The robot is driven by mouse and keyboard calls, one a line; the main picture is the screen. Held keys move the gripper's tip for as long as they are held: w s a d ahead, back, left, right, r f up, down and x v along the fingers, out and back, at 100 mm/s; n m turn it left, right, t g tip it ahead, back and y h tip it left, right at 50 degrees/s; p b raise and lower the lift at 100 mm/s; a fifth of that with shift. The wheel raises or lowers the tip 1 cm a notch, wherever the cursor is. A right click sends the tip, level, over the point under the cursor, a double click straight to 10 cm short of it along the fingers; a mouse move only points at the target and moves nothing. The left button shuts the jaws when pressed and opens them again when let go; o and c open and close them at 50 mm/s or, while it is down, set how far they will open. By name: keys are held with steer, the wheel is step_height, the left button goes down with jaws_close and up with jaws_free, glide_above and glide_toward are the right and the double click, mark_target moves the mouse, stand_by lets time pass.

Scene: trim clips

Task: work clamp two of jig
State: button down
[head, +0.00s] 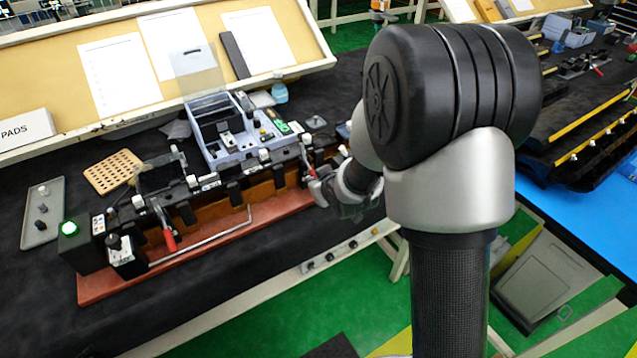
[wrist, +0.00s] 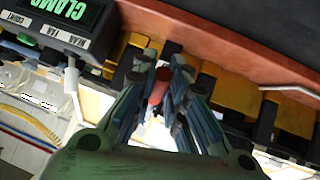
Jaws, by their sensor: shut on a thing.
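The jig has a long red-brown base (head: 205,262) with black clamp fixtures along it, and lies on the dark bench. Near its left end a clamp has a red handle (head: 169,240) that points down toward the front. At its right end my gripper (head: 330,190) reaches in, partly hidden by my arm. In the wrist view my gripper (wrist: 158,92) is shut on a red clamp handle (wrist: 158,86), which shows between the fingers. Most of that clamp is hidden by the fingers. A box with green upside-down lettering (wrist: 62,12) shows beside it at upper left.
A black box with a lit green lamp (head: 69,228) stands at the jig's left end. A grey-blue parts tray (head: 222,150) stands behind it. A perforated tan board (head: 113,171) and a grey strip tray (head: 42,212) lie left. A metal rod (head: 205,240) runs along the jig's front.

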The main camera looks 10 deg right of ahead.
steer(key=c, duration=1.6)
jaws_free()
steer(key=v, duration=1.2)
